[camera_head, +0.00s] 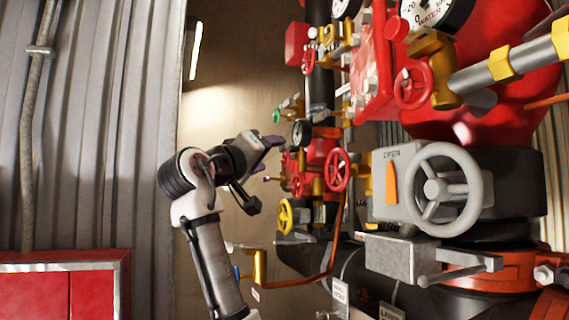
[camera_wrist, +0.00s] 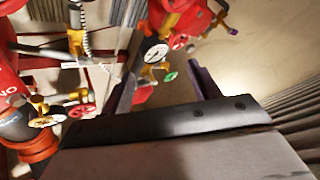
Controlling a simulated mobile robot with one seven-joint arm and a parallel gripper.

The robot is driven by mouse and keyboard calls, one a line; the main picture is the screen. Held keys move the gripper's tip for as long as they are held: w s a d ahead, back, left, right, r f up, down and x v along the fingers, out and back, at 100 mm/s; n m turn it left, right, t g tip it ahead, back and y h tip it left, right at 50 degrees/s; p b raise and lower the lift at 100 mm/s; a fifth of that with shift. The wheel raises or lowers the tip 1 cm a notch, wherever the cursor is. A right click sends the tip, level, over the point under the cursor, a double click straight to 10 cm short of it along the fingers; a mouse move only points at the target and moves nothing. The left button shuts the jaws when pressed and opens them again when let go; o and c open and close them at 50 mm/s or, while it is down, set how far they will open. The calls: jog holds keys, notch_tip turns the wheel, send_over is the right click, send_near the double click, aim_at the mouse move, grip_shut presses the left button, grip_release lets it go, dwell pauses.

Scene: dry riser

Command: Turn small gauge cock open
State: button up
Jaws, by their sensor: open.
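A small white-faced gauge (camera_wrist: 155,52) on a brass fitting shows between my fingers in the wrist view. A small green handle (camera_wrist: 170,77) sits just below it; it looks like the gauge's cock, but its setting is too small to tell. In the head view the small gauge (camera_head: 299,132) and the green handle (camera_head: 277,115) are on the pipework right of my gripper (camera_head: 274,160). My gripper is open and empty, its fingers pointing toward the pipes. In the wrist view the gripper (camera_wrist: 162,70) has the gauge beyond its fingertips, apparently not touching.
Red handwheels (camera_head: 337,170) and a yellow handwheel (camera_head: 285,216) crowd the pipes nearby. A large grey handwheel (camera_head: 440,189) stands closer on the right. A red cabinet (camera_head: 60,285) is at lower left.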

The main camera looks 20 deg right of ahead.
aim_at(284, 159)
notch_tip(284, 159, down, 4)
jog(key=w+a+r+n+t, duration=0.1)
jog(key=w+n+t, duration=0.1)
jog(key=n, duration=0.5)
jog(key=p+x, duration=0.2)
jog(key=x, duration=0.2)
jog(key=p+x, duration=0.2)
jog(key=x, duration=0.1)
jog(key=p+x, duration=0.2)
jog(key=x, duration=0.2)
jog(key=shift+w+d+f+p, duration=0.1)
jog(key=shift+w+d+p, duration=0.2)
jog(key=shift+d+p, duration=0.05)
jog(key=shift+w+d, duration=0.4)
jog(key=c, duration=1)
